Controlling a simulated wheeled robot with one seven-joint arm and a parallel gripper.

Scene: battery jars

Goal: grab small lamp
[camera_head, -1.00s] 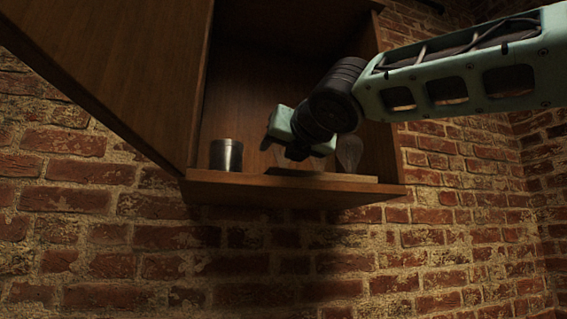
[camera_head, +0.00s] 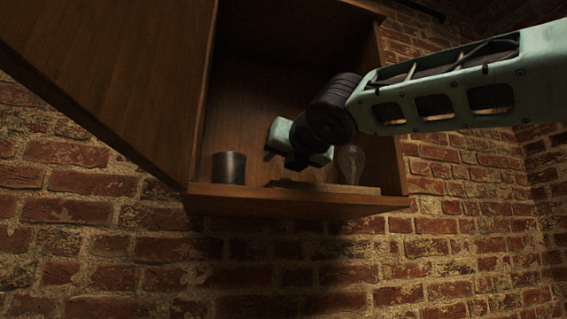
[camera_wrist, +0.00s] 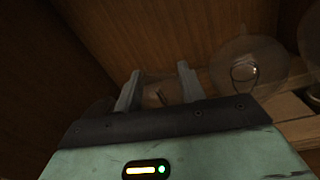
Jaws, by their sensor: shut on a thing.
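My gripper (camera_wrist: 158,88) is inside the open cabinet, above its floor. In the wrist view its two pale fingers stand apart around a small, dim, glassy thing (camera_wrist: 155,97), which appears to be the small lamp. The gripper is shut on it, but its outline is hard to make out. In the head view my gripper (camera_head: 297,160) hides the held thing. A larger clear glass bulb (camera_head: 351,165) stands upright to the right of the gripper, apart from it. It also shows in the wrist view (camera_wrist: 245,72).
A dark cylinder (camera_head: 229,168) stands at the left of the cabinet floor. A low wooden board (camera_head: 345,189) lies under the gripper and bulb. The cabinet's right wall (camera_head: 390,160) and open door (camera_head: 110,70) flank the space. Another glass thing (camera_wrist: 312,40) is at the wrist view's right edge.

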